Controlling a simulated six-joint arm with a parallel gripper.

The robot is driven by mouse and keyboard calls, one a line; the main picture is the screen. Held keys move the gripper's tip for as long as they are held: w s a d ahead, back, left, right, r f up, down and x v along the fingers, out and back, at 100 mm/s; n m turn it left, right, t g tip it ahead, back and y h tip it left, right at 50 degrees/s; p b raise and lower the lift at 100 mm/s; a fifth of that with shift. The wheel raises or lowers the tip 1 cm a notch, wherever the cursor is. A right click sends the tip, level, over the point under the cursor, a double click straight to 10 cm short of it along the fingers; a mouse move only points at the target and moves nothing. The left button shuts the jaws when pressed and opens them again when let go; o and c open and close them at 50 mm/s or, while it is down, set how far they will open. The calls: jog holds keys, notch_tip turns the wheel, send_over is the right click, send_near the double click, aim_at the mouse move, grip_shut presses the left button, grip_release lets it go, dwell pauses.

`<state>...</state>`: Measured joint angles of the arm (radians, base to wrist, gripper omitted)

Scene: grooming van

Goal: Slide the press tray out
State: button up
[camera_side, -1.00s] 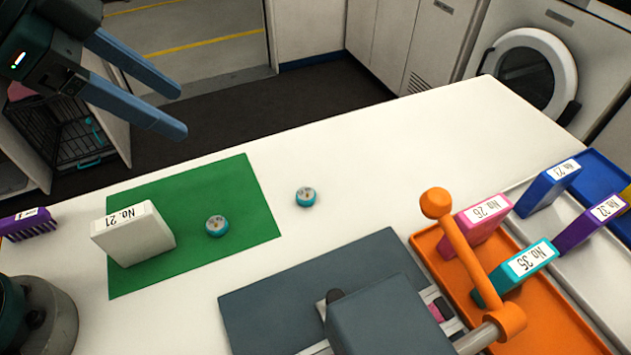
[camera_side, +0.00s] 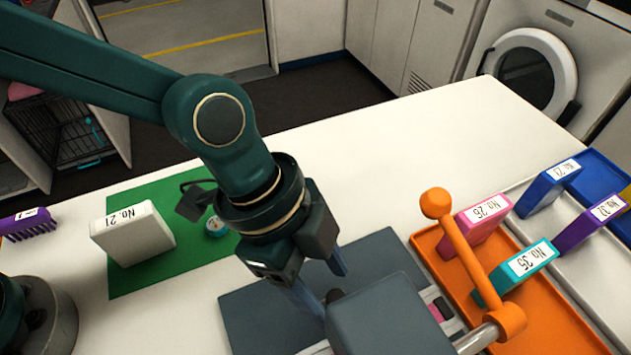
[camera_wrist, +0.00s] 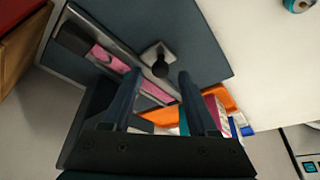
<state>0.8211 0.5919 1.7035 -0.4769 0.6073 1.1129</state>
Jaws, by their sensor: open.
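The press (camera_side: 385,315) is a dark grey block with an orange ball-ended lever (camera_side: 465,245), standing on a slate base plate (camera_side: 245,310). The press tray shows as a pale metal strip (camera_wrist: 125,50) in the wrist view, with a dark knob (camera_wrist: 158,66) on its near plate. The knob is also partly visible beside the press in the side view (camera_side: 335,296). My gripper (camera_side: 332,287) is open at the front of the press. In the wrist view its fingertips (camera_wrist: 155,85) point toward the knob, which appears between and just beyond them. Contact cannot be told.
An orange tray (camera_side: 560,335) holding pink and teal numbered blocks lies right of the press. The white counter behind is clear.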

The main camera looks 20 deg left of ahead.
jog(key=shift+x, duration=0.85)
grip_shut()
dwell(0.8)
